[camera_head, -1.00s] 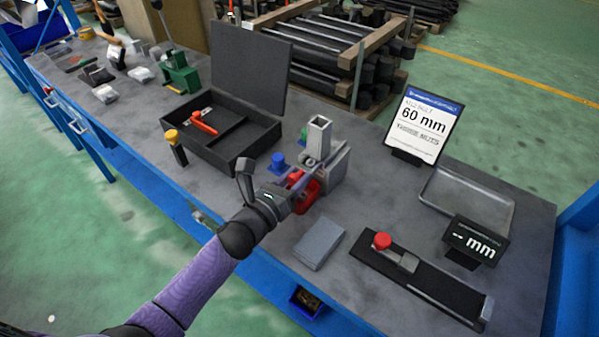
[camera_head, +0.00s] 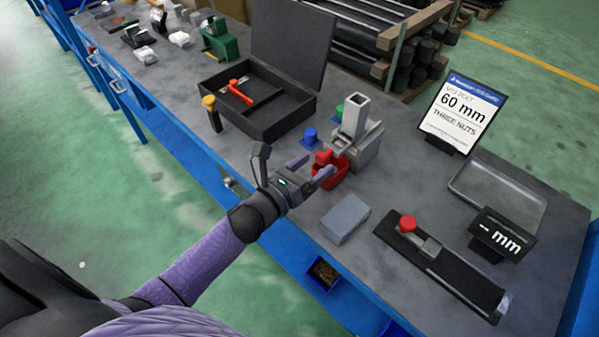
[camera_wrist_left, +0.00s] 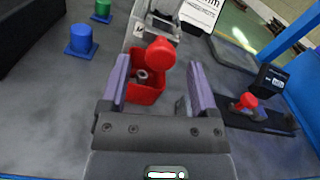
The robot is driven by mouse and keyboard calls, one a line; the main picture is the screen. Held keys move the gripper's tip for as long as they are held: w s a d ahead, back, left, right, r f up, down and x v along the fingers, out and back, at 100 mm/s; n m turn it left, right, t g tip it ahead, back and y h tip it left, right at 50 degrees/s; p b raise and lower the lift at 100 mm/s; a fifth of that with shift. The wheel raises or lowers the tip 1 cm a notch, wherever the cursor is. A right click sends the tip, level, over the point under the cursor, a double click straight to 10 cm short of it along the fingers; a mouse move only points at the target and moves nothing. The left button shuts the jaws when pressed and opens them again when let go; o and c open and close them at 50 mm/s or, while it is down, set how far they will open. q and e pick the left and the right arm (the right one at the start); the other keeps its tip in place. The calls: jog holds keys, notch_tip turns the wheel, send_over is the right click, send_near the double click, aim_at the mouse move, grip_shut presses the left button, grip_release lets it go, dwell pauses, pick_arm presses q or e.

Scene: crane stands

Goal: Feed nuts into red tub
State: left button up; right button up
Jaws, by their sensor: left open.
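The red tub (camera_head: 336,176) stands on the bench at the foot of a grey nut feeder (camera_head: 358,133) with an upright square chute. In the left wrist view the tub (camera_wrist_left: 146,95) shows a grey ring-shaped nut (camera_wrist_left: 142,75) inside. A round red knob (camera_wrist_left: 160,52) stands up beside or over the tub; how it joins is unclear. My left gripper (camera_head: 312,168) is open, its two purple fingers pointing at the tub from the front left. In the wrist view the tub appears between the fingers; contact is not clear. My right gripper is not in view.
A blue peg (camera_head: 310,137) and a green peg (camera_head: 339,112) stand left of the feeder. A grey block (camera_head: 345,218) lies in front. An open black case (camera_head: 275,128), a gauge with a red knob (camera_head: 430,246), a metal tray (camera_head: 500,190) and a "60 mm, three nuts" sign (camera_head: 460,108) surround it.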

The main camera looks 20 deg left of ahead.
pick_arm(q)
jog(key=v, duration=0.7)
jog(key=shift+s+r, duration=0.1)
jog(key=shift+s, duration=0.1)
jog(key=shift+a, duration=0.1)
